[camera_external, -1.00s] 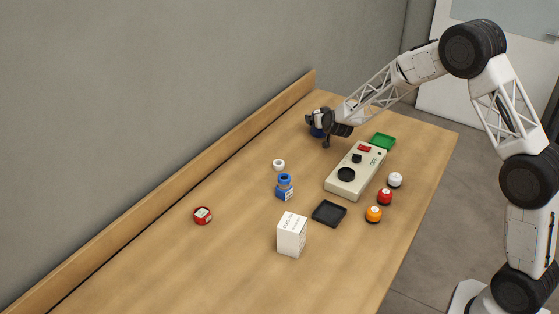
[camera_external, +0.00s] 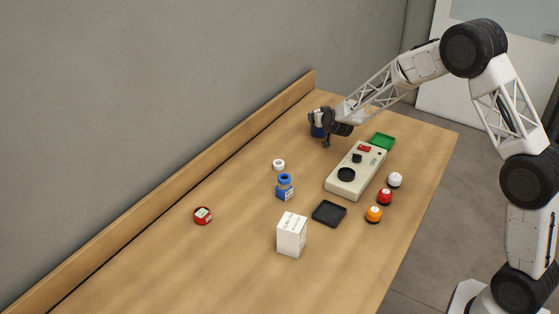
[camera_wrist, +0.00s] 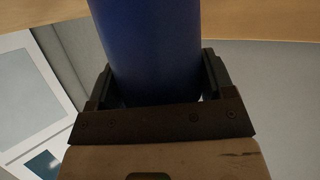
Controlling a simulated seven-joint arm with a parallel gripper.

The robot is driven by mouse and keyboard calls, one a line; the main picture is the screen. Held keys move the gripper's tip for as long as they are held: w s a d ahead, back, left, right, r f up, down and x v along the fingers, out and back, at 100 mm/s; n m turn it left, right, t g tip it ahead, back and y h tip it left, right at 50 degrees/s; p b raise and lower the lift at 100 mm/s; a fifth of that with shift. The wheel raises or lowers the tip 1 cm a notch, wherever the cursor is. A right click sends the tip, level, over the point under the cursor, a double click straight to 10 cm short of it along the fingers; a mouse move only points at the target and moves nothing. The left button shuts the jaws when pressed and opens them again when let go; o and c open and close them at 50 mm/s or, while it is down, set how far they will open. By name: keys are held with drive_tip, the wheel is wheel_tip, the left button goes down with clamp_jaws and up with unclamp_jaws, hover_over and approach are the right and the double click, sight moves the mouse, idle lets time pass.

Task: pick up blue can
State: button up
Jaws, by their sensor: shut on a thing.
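The blue can (camera_wrist: 148,50) fills the upper middle of the wrist view, between the two dark fingers of my gripper (camera_wrist: 155,85). My gripper is shut on it. In the external view, a small part of the blue can (camera_external: 317,131) shows at the far end of the table, by the back ledge. My gripper (camera_external: 322,125) is around it and hides most of it. I cannot tell whether the can touches the table.
A beige control box (camera_external: 356,170) lies right of my gripper, with a green tray (camera_external: 383,141) beyond.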

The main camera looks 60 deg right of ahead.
wheel_tip(320, 180, up, 10)
drive_tip(key=shift+f, duration=0.15)
idle(0.4)
